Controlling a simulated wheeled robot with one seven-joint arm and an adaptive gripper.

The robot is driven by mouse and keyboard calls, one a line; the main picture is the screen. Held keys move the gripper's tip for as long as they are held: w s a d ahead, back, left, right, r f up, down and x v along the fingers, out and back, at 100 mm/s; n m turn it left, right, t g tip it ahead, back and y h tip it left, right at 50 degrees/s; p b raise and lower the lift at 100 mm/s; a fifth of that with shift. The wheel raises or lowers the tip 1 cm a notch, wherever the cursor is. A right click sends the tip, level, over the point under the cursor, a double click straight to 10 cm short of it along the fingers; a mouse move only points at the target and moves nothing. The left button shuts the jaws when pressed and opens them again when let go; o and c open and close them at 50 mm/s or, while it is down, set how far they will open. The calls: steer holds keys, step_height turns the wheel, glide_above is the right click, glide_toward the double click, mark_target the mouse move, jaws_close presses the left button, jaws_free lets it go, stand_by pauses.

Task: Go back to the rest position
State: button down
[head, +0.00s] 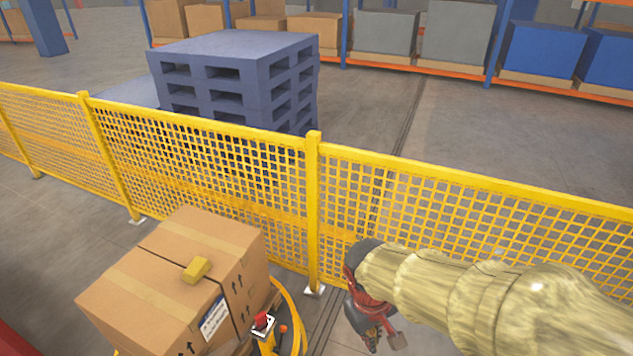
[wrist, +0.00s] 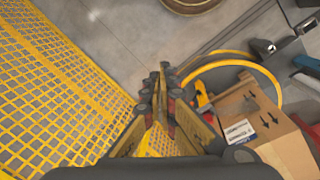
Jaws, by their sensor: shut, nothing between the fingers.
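My gripper (head: 374,338) hangs at the lower middle right of the head view, at the end of my arm in its yellowish sleeve. It points down on the near side of the yellow mesh fence (head: 210,165). In the wrist view my gripper (wrist: 163,76) has its two fingers together, with nothing between them. It is to the right of a large cardboard box (head: 150,290) in the head view, apart from it. A small yellow block (head: 197,270) lies on top of the box.
A yellow curved tube (head: 299,318) and a red-topped fitting (head: 262,322) stand between the box and my gripper. The tube (wrist: 262,68) also shows in the wrist view. Behind the fence are stacked blue pallets (head: 235,50) and loaded racks.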

steer(key=s+d+r+m+t, duration=0.2)
steer(key=s+d+r, duration=0.1)
steer(key=r, duration=0.4)
steer(key=s+d+r+m+t+y, duration=0.1)
steer(key=s+d+r+m+t, duration=0.2)
steer(key=r, duration=0.4)
steer(key=shift+s+d+r, duration=0.2)
steer(key=shift+s+d, duration=0.2)
steer(key=shift+d, duration=0.2)
